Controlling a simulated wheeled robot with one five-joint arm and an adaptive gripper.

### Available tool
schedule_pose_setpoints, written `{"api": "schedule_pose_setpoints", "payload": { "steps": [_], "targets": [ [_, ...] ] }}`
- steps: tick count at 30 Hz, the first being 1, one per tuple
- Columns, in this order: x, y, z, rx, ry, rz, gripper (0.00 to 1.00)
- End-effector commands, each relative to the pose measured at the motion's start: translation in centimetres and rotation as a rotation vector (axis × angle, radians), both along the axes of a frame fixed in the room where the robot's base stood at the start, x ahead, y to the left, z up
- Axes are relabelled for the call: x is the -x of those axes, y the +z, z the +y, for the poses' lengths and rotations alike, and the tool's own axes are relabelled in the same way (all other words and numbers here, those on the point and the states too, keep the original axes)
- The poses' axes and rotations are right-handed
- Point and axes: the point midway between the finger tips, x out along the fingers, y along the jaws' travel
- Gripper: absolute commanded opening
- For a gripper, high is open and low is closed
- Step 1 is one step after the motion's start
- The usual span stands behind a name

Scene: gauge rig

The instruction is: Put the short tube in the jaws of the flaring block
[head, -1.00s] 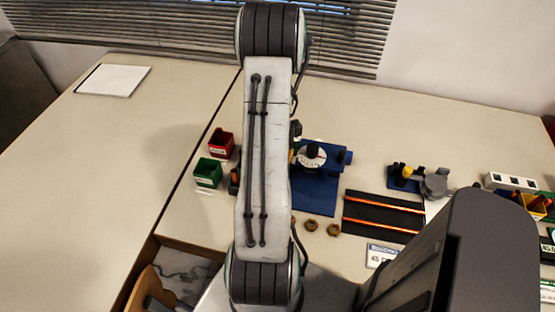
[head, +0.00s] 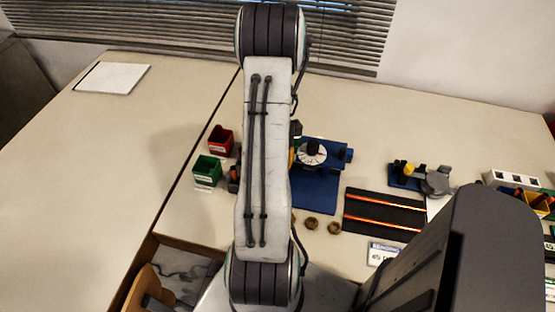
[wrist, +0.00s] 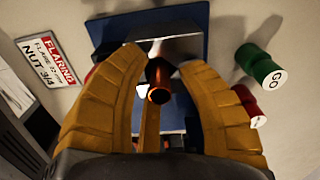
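In the wrist view the two ochre fingers of my gripper (wrist: 160,66) close around a short copper-coloured tube (wrist: 159,92), whose open end faces the camera. The fingertips appear to touch its sides. Just beyond the fingertips is a grey metal block (wrist: 185,47) on a blue base (wrist: 181,17), beside a sign reading FLARING (wrist: 47,60); it looks like the flaring block. Whether the tube's far end sits in its jaws is hidden. In the head view my arm covers the gripper and tube almost entirely.
In the head view, a blue plate with a white dial (head: 312,153), a dark rack with copper rods (head: 382,215), a green bin (head: 208,170) and a red bin (head: 220,141) stand close by.

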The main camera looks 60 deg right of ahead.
Motion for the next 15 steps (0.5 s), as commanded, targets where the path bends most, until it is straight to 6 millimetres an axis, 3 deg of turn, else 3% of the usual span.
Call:
{"api": "schedule_pose_setpoints", "payload": {
  "steps": [8,15],
  "targets": [
    [0.0,0.5,0.0,0.0,0.0,0.0,0.35],
    [-0.1,3.2,-0.2,0.006,0.0,-0.002,0.35]
  ]
}}
